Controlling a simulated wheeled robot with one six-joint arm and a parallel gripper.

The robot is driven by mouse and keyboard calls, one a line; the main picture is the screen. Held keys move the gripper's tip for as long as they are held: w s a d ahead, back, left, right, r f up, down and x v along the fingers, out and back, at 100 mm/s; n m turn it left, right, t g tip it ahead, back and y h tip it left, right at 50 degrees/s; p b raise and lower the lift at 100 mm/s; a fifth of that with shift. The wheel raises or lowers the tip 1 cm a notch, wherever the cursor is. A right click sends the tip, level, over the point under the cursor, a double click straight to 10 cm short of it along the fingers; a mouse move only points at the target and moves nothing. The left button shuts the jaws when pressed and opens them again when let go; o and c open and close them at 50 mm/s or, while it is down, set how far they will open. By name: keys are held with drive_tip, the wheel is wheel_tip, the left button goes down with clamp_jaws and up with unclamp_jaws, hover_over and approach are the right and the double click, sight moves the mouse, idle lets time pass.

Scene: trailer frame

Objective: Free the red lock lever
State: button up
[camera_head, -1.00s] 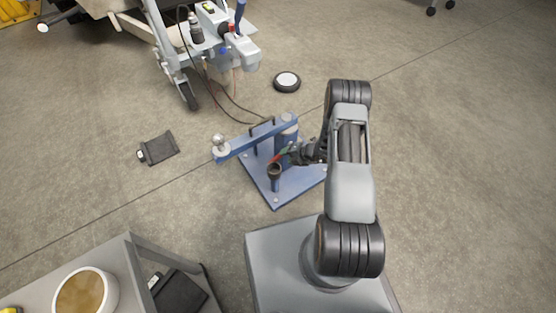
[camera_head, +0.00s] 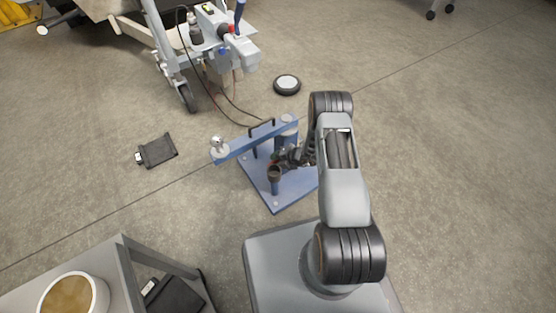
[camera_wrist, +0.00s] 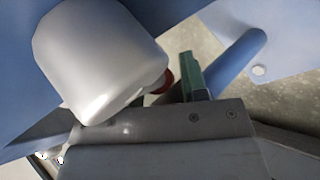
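The blue stand (camera_head: 283,193) sits on the floor, with a long blue arm (camera_head: 240,146) across its top. My gripper (camera_head: 283,158) is low beside its post, under that arm, and its tips are hard to make out there. In the wrist view a green fingertip (camera_wrist: 192,76) shows clearly, and a second greenish one is mostly hidden behind a pale rounded part (camera_wrist: 100,62). A small piece of the red lock lever (camera_wrist: 164,82) shows in the gap between the fingers. A gap shows between the red piece and the clear finger. Most of the lever is hidden.
A dark upright cup-topped post (camera_head: 274,174) stands at the base plate's front, close to my gripper. A round black-and-white disc (camera_head: 287,85) and a dark pouch (camera_head: 158,150) lie on the floor. A grey cart (camera_head: 130,275) stands at lower left. The floor at right is clear.

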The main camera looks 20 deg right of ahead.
clamp_jaws()
drive_tip(key=shift+a+r+m+y, duration=0.15)
drive_tip(key=shift+r+m+y, duration=0.15)
drive_tip(key=shift+r+y, duration=0.15)
drive_tip(key=shift+o, duration=1.2)
unclamp_jaws()
